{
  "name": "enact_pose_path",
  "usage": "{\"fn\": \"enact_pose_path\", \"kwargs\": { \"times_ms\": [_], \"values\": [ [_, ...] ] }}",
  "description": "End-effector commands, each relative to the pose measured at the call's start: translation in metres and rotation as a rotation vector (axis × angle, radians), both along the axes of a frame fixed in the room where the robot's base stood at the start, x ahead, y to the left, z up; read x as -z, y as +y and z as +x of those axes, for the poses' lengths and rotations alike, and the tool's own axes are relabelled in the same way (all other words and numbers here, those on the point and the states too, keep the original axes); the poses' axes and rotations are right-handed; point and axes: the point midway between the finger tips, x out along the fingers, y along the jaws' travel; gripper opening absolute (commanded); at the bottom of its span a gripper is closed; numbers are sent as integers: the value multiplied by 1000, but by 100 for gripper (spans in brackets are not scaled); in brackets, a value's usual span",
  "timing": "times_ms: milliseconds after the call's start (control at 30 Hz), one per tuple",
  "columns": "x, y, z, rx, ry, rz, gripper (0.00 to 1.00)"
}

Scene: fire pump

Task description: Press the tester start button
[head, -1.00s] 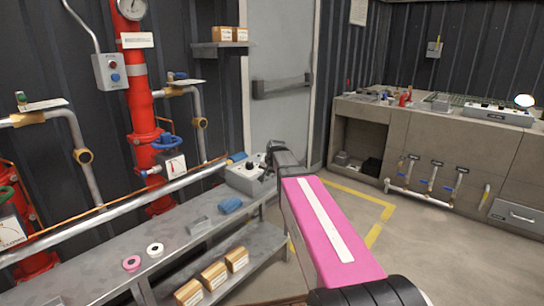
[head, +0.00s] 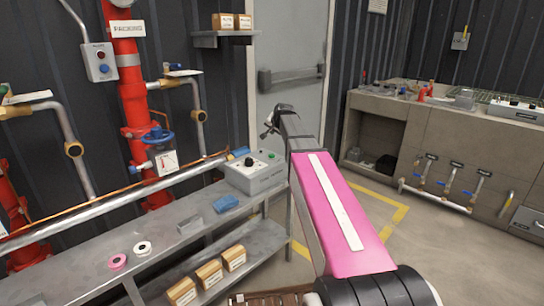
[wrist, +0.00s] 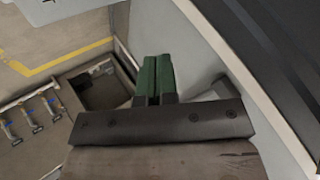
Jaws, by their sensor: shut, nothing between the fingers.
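A grey control box (head: 262,181) stands at the far right end of the metal bench. It has a dark knob and a small green button (head: 271,155) on top; its label is too small to read. My gripper (head: 267,131) is above and behind the box in the head view, apart from it, and partly hidden by my pink arm. In the wrist view, the green fingers of my gripper (wrist: 152,78) are together with nothing between them. They point toward the grey door and floor side, and the box is not clearly visible there.
A stone counter (head: 436,138) is at right; floor between is free.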

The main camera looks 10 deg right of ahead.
Motion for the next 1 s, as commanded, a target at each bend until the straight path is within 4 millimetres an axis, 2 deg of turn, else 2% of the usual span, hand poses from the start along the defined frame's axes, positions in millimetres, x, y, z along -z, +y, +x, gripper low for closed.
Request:
{"fn": "enact_pose_path", "kwargs": {
  "times_ms": [267, 700, 1000],
  "values": [
    [14, 0, 0, -1, 1, -1, 0],
    [67, 0, 0, 0, 1, 0, 0],
    [87, 0, 0, -1, 0, -1, 0]
  ]
}}
